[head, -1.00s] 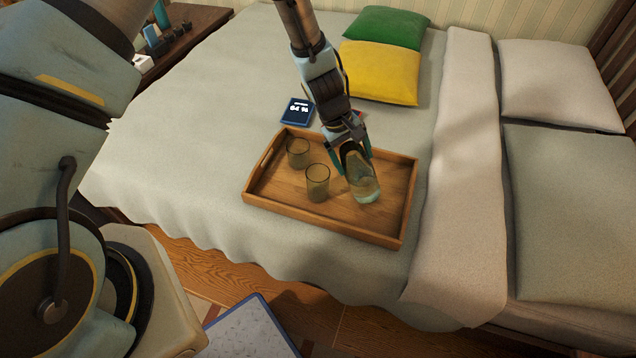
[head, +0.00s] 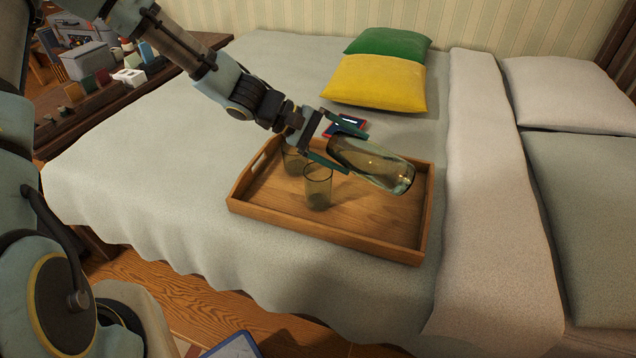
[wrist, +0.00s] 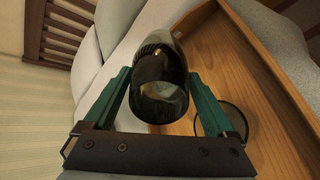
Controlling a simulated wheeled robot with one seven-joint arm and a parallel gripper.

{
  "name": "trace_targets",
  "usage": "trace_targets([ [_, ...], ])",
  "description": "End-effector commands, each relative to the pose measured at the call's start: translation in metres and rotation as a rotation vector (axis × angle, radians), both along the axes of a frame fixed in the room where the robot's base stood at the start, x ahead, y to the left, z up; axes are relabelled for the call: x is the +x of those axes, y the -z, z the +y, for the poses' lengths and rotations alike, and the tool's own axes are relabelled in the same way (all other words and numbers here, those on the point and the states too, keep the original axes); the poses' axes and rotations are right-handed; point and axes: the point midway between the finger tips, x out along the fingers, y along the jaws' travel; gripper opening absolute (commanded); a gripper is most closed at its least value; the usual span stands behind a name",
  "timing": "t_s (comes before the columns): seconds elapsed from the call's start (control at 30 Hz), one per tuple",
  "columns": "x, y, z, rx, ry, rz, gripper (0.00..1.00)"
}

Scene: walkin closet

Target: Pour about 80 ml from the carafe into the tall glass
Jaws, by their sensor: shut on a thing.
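My gripper (head: 357,152) is shut on the glass carafe (head: 385,172). It holds the carafe strongly tilted, close to lying on its side, above the right part of the wooden tray (head: 330,236). The two fingers lie on either side of the carafe in the wrist view (wrist: 160,100). I cannot clearly tell its mouth from its base or see the liquid level. A clear greenish glass (head: 318,187), the taller-looking of two, stands upright on the tray, left of the carafe. The second glass (head: 293,162) stands behind it, partly hidden by my gripper.
The tray rests on a bed (head: 190,150). A small dark device (head: 345,127) lies behind the tray. A yellow pillow (head: 375,83) and a green pillow (head: 390,45) lie farther back. The tray's right front floor is clear.

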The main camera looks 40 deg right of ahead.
Motion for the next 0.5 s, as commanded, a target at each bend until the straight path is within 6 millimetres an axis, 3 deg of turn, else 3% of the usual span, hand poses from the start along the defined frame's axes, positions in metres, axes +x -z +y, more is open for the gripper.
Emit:
trace_targets([
  [0.5, 0.0006, 0.0062, 0.0018, -0.168, 0.001, 0.153, 0.0],
])
